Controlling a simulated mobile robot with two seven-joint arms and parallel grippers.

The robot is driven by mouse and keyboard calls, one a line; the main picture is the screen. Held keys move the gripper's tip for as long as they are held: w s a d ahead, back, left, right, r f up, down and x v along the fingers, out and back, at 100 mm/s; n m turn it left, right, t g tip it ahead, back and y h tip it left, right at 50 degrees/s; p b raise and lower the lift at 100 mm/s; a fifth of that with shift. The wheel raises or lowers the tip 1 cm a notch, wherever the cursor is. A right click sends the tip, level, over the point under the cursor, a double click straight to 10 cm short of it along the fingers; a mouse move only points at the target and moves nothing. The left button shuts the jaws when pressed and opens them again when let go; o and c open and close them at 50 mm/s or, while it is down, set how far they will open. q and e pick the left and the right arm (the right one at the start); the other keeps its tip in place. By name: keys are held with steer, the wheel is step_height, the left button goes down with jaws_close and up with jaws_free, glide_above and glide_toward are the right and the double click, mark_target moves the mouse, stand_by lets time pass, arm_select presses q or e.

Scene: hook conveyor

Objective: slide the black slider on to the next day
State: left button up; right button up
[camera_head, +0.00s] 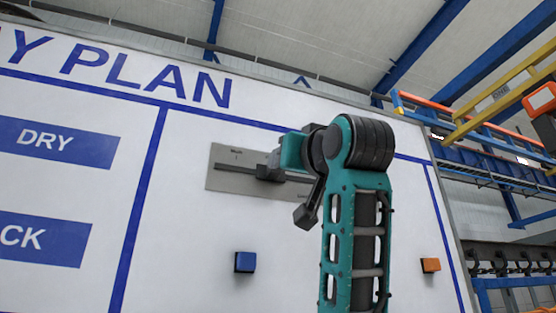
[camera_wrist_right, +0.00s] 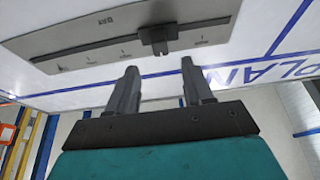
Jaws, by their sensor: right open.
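A grey slider plate (camera_head: 228,180) with a long dark slot is fixed to the white board in the head view. It also shows in the wrist view (camera_wrist_right: 90,42), with several small marks along it. The black slider (camera_wrist_right: 157,38) sits on the slot, right of the plate's middle in the wrist view. My right gripper (camera_wrist_right: 159,66) is open, its two fingers pointing at the plate on either side of the slider, with the slider just beyond the fingertips. My left gripper is in neither view.
The white board (camera_head: 190,220) carries blue lines, the word PLAN and blue labels at left. A small blue block (camera_head: 245,262) and an orange block (camera_head: 431,265) are on the board below the plate. Yellow and blue framework (camera_head: 500,95) stands beyond the board's right edge.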

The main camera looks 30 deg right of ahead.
mark_target(273, 170)
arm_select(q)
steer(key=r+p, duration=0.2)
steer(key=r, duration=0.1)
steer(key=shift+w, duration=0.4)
arm_select(e)
steer(key=x, duration=0.7)
steer(key=shift+w, duration=0.25)
steer(key=shift+c, duration=0.5)
steer(key=c, duration=0.4)
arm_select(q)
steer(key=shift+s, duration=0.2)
arm_select(e)
jaws_close()
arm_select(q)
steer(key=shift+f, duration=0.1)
